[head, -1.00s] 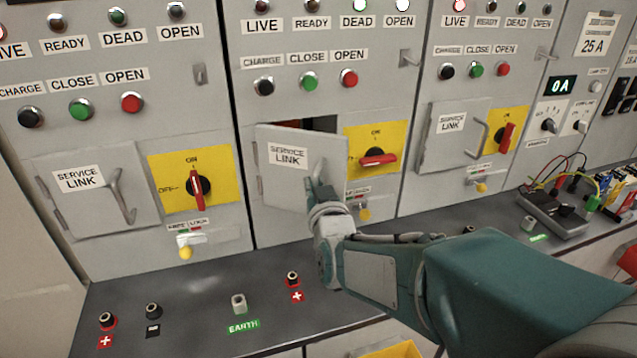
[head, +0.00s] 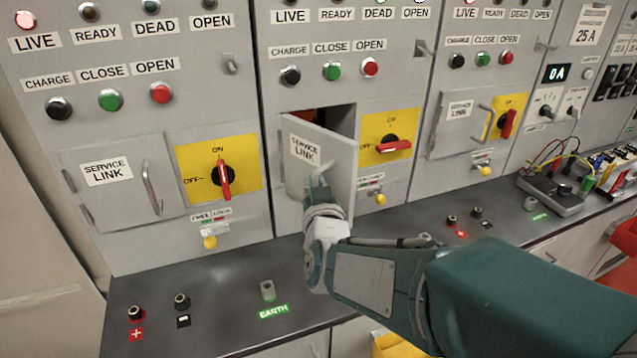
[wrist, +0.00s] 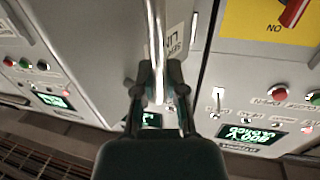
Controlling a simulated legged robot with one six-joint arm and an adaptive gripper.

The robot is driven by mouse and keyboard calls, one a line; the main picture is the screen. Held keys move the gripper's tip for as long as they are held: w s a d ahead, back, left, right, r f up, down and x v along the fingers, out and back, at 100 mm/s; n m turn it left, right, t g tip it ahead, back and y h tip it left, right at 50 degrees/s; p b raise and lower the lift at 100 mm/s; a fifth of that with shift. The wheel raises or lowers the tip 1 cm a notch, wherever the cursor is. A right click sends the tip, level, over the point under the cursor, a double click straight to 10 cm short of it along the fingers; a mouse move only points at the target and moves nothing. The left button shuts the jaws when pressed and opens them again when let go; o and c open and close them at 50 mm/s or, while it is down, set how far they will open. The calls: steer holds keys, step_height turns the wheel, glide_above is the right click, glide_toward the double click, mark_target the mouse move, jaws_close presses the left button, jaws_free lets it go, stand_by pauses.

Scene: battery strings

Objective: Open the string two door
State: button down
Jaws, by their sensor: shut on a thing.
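The string two door is the grey SERVICE LINK door (head: 322,165) on the middle panel. It is hinged at its left and stands partly open, with a dark gap showing above and behind it. My gripper (head: 318,190) is at the door's handle on its right part. In the wrist view my gripper (wrist: 158,82) is shut on the metal handle bar (wrist: 156,40), which runs between the fingers. The opening behind the door is mostly hidden by the door. The yellow-backed red switch (head: 392,147) right of the door has its handle roughly horizontal.
The left panel's SERVICE LINK door (head: 125,185) and the right panel's door (head: 460,128) are closed. A dark counter (head: 225,300) with terminals runs below the panels. A meter with wires (head: 552,195) sits on the counter at right.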

steer(key=s+a+m+h, duration=0.2)
steer(key=a+m+h, duration=0.4)
steer(key=a+h, duration=0.3)
steer(key=shift+s+a+g+h, duration=0.15)
steer(key=shift+a+g+h, duration=0.15)
steer(key=shift+a, duration=0.15)
stand_by(0.4)
steer(key=c, duration=0.7)
jaws_free()
